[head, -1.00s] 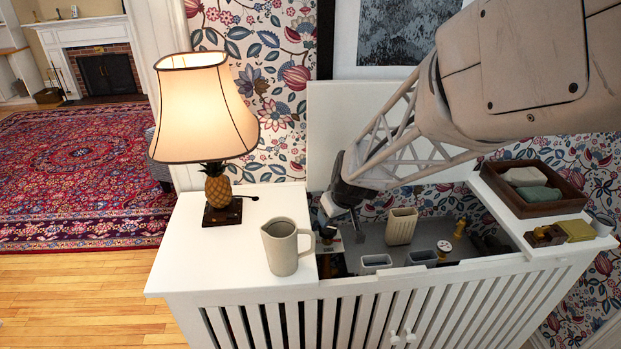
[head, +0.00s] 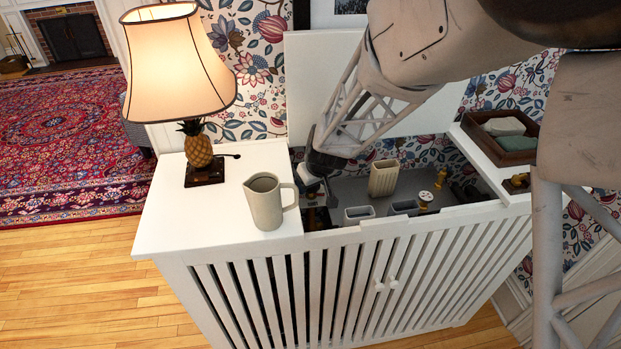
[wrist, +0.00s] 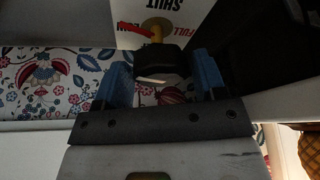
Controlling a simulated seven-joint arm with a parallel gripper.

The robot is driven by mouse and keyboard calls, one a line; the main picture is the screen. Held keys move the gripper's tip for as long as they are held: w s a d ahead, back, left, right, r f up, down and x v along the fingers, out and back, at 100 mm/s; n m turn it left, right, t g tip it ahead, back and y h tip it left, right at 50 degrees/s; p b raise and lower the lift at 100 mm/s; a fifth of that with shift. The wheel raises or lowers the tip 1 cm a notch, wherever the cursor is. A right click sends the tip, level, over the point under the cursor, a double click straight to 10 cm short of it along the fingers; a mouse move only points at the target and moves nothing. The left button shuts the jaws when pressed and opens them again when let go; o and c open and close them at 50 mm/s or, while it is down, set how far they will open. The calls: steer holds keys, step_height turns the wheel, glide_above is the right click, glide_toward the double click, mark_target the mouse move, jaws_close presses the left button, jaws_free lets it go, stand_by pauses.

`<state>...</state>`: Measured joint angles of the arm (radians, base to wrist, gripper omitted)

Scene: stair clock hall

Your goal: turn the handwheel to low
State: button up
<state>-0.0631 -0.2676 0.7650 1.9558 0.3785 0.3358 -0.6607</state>
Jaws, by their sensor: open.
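In the wrist view a dark block-like part (wrist: 157,66), apparently the handwheel, sits between my gripper's (wrist: 161,68) two blue fingers. The fingers are apart, one on each side of it; I cannot tell whether either touches. A yellow stem (wrist: 157,27) shows behind it, with a red pointer (wrist: 134,29) reaching left over the label plate (wrist: 108,18). "SHUT" is readable at the top and red "FULL" at the right; the left lettering, apparently "LOW", is partly covered by the pointer. In the head view my gripper (head: 313,182) is down in the cabinet's left opening, hiding most of the handwheel.
The white cabinet (head: 210,240) has its lid (head: 325,85) raised behind. A pitcher (head: 265,205) and a lamp (head: 180,70) stand left of the opening. Inside are a cream container (head: 383,179), grey bins (head: 359,214) and a yellow fitting (head: 426,198). A wooden tray (head: 505,135) stands right.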

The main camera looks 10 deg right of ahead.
steer(key=c, duration=0.6)
steer(key=shift+n, duration=0.7)
steer(key=shift+d+n+g+y, duration=0.1)
steer(key=shift+n+g+y, duration=0.5)
steer(key=shift+n, duration=1)
steer(key=o, duration=0.6)
